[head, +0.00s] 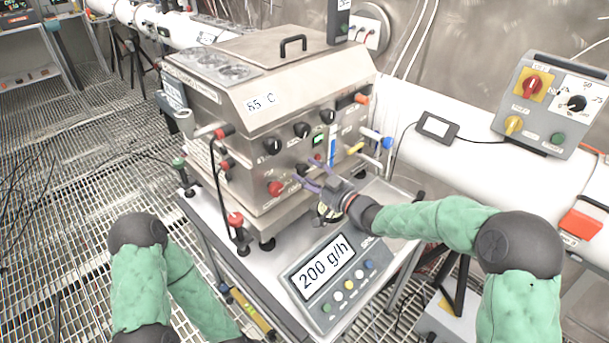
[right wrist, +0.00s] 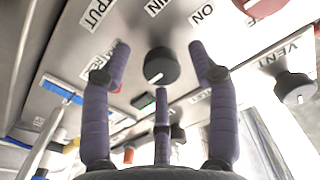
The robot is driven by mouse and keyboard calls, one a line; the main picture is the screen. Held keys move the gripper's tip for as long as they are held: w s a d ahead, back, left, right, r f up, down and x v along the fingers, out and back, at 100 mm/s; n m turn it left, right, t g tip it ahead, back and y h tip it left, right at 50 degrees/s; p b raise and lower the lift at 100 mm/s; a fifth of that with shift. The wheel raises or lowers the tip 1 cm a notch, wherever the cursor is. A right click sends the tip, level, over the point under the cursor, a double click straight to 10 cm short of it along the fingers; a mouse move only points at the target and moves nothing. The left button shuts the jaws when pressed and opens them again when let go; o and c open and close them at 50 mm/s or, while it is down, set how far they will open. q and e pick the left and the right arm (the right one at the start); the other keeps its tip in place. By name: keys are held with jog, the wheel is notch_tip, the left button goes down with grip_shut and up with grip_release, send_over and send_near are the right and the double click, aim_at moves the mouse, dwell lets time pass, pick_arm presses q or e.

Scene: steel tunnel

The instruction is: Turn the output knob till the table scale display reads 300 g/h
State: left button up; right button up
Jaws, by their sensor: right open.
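The table scale display (head: 325,268) stands at the front of the table and reads 200 g/h. My right gripper (head: 309,173) is open at the machine's front panel, fingers pointing at a black knob (head: 301,168). In the right wrist view, this black knob (right wrist: 155,68) with a pale pointer line shows between and just beyond the spread fingertips (right wrist: 158,52). The fingers look apart from it. A label ending in "PUT" is partly visible up and left of the knob. My left arm shows at lower left, but its gripper is out of view.
The steel machine (head: 230,115) carries several other knobs, including a red one (head: 275,188). The VENT knob (right wrist: 295,88) is to the right in the right wrist view. Coloured levers and hoses stick out at the machine's right. A control box (head: 550,105) stands at far right.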

jog(key=shift+x, duration=0.9)
